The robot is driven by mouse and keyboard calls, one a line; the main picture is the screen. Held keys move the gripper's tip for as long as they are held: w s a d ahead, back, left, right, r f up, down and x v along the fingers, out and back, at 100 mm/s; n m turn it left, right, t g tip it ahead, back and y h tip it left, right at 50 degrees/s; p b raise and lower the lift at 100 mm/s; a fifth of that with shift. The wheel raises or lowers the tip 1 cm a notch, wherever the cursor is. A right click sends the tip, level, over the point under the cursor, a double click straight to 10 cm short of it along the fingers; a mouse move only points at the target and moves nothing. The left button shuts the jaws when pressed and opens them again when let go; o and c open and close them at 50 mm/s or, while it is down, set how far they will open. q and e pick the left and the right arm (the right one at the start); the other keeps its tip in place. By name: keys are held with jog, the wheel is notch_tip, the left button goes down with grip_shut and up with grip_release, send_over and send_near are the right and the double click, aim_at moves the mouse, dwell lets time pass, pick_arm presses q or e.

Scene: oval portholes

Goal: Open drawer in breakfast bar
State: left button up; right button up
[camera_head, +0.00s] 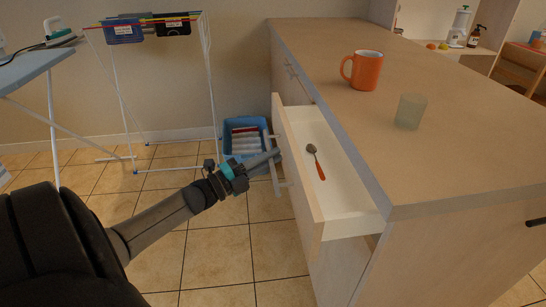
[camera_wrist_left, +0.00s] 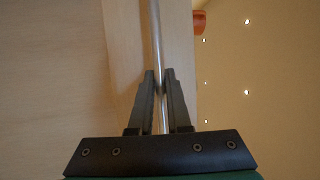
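The breakfast bar (camera_head: 460,110) is a light wood block with a broad top. Its drawer (camera_head: 300,170) is pulled out, with a white inside that holds a spoon with an orange handle (camera_head: 318,165). My left gripper (camera_head: 274,157) is at the metal bar handle (camera_head: 278,180) on the drawer front. In the left wrist view, the gripper's two fingers (camera_wrist_left: 160,95) stand close on either side of the handle bar (camera_wrist_left: 156,40) and look closed on it. My right gripper is not recognisable in view.
An orange mug (camera_head: 366,72) and a clear glass (camera_head: 411,111) stand on the bar top. A blue basket (camera_head: 246,152) is on the floor behind the gripper, beside a drying rack (camera_head: 175,168). An ironing board (camera_head: 35,68) is at left. Tiled floor in front is clear.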

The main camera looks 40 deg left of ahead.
pick_arm(q)
jog(key=o, duration=0.4)
jog(key=shift+o, duration=0.2)
jog(key=shift+s, duration=0.15)
jog(key=p+v, duration=0.3)
jog(key=v, duration=1.2)
pick_arm(e)
notch_tip(320, 180, down, 6)
jog(key=s+g, duration=0.1)
jog(key=s, duration=0.1)
jog(key=shift+s+d, duration=0.25)
jog(key=shift+s, duration=0.15)
jog(key=shift+f, duration=0.1)
